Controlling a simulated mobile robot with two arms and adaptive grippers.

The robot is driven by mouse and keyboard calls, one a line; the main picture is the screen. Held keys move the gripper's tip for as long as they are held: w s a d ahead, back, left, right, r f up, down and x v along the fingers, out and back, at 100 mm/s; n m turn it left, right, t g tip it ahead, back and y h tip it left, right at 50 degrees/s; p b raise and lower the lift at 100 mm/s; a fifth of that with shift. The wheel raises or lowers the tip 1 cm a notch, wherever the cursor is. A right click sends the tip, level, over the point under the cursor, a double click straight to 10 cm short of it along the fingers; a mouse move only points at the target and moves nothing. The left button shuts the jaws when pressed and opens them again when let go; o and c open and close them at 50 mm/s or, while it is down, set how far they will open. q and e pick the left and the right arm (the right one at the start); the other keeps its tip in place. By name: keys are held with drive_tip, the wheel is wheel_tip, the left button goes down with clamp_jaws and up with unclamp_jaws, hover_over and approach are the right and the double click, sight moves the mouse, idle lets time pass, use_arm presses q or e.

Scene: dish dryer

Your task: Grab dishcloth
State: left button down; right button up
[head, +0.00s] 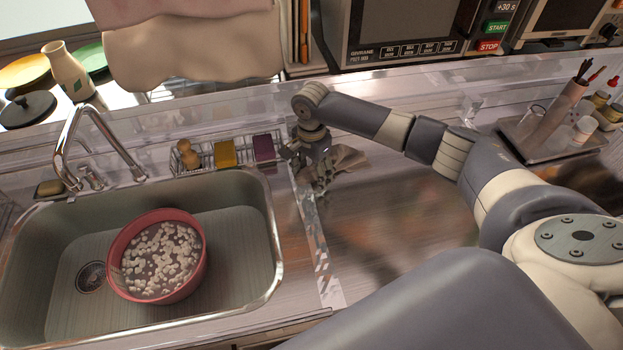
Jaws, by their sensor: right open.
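A crumpled grey-beige cloth, which looks like the dishcloth (349,160), lies on the counter to the right of the sink, near the sponge rack. My right gripper (322,186) points down at the left side of this cloth. It is open, with its fingers close to the counter and partly overlapping the cloth in the picture. I cannot tell whether the fingers touch it. Part of the cloth is hidden behind the gripper. My left gripper is not in view.
A metal sink (235,240) at left holds a red bowl (197,275) of water with small pale pieces. A faucet (70,135) and a wire rack with a yellow sponge (224,152) and purple sponge (264,148) stand behind it. A microwave (400,30) is behind my arm; a tray (535,150) stands right.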

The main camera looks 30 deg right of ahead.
drive_tip(key=shift+f, duration=0.2)
drive_tip(key=shift+f+b, duration=0.3)
drive_tip(key=shift+f, duration=0.35)
drive_tip(key=c, duration=0.7)
drive_tip(key=shift+s, duration=0.25)
clamp_jaws()
wheel_tip(320, 180, up, 12)
drive_tip(key=p, duration=1.4)
drive_tip(key=shift+w, duration=0.2)
